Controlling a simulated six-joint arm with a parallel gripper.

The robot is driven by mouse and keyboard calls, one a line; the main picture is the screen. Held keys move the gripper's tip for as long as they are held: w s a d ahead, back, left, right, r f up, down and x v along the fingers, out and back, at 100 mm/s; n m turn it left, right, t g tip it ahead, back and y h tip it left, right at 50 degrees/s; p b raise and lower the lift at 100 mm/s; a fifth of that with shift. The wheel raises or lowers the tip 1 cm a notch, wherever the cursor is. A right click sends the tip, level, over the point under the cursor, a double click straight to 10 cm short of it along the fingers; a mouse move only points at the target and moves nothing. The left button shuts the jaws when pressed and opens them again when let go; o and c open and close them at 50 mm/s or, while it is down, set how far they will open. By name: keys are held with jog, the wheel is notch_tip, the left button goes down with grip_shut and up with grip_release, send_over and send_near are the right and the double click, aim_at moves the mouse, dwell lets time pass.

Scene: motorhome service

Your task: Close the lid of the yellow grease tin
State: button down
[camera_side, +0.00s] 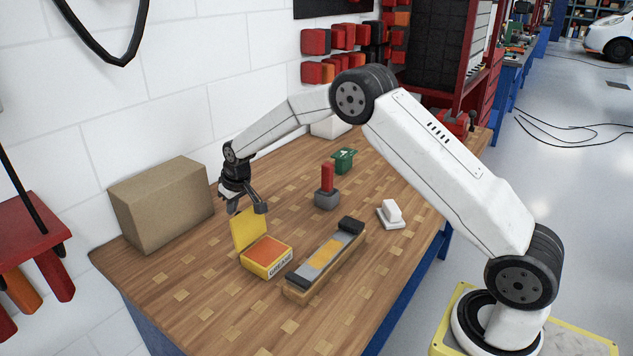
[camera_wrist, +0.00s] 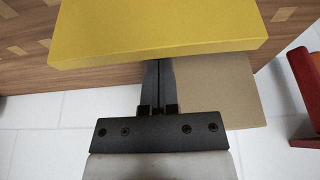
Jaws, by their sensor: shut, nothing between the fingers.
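The yellow grease tin (camera_side: 268,262) stands on the wooden bench with its lid (camera_side: 248,229) up, roughly upright at the tin's back left edge. Orange-brown grease shows inside, and the front reads GREASE. My gripper (camera_side: 236,207) is shut and empty, just behind the raised lid on the side away from the tin's opening. In the wrist view the lid (camera_wrist: 155,30) fills the top and hides the fingertips. The shut fingers (camera_wrist: 159,85) reach up to its lower edge. I cannot tell whether they touch it.
A cardboard box (camera_side: 160,205) stands left of my gripper, near the wall. Right of the tin lies a sharpening-stone-like block (camera_side: 325,258) on a wooden base. A red-handled grey tool (camera_side: 326,188), a green box (camera_side: 344,160) and a white item (camera_side: 391,213) stand farther right.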

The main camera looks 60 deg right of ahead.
jog(key=shift+s, duration=0.45)
